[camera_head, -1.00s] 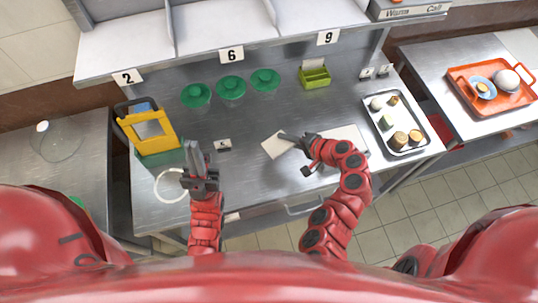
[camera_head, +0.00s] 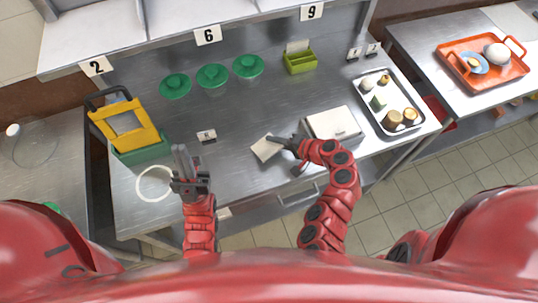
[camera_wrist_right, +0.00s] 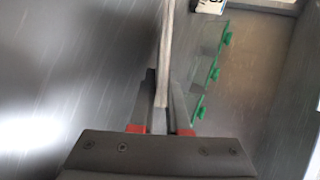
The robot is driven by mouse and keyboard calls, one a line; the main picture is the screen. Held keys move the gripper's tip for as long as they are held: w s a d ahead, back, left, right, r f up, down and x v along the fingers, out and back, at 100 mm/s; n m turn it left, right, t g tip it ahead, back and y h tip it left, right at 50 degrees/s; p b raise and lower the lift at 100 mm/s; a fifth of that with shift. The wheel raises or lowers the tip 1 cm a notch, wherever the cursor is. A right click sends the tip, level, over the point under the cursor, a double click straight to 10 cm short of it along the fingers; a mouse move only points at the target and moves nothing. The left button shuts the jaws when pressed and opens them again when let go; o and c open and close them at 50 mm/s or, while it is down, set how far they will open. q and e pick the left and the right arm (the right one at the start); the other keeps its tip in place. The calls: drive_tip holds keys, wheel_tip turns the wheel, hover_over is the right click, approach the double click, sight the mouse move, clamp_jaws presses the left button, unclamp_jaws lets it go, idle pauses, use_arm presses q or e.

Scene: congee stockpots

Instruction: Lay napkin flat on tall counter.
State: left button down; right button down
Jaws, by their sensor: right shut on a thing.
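The napkin (camera_head: 265,149) is a small cream square at the front middle of the steel counter (camera_head: 240,180) in the head view. My right gripper (camera_head: 279,139) is shut on its edge. In the right wrist view the napkin (camera_wrist_right: 166,50) shows edge-on as a thin pale strip between the fingers, standing out from the fingertips. I cannot tell whether it touches the counter. My left gripper (camera_head: 182,160) points away from me over the counter's left part, with nothing seen in it. Its finger gap is unclear.
A white box (camera_head: 333,124) lies right of my right gripper, a food tray (camera_head: 404,127) beyond it. Green-lidded cups (camera_head: 212,76) and a green caddy (camera_head: 300,63) stand behind. A yellow-framed holder (camera_head: 125,124) and white ring (camera_head: 155,183) are left. The counter's middle is clear.

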drive_tip(key=c, duration=1.1)
unclamp_jaws()
drive_tip(key=shift+o, duration=0.2)
drive_tip(key=shift+r, duration=0.1)
drive_tip(key=v, duration=0.8)
drive_tip(key=shift+b, duration=0.3)
wheel_tip(320, 180, up, 7)
drive_tip(key=s+d+p, duration=0.1)
drive_tip(key=d+p, duration=0.1)
drive_tip(key=p, duration=0.3)
drive_tip(key=shift+s+r+p, duration=0.2)
drive_tip(key=shift+s+p, duration=0.1)
drive_tip(key=shift+p, duration=0.05)
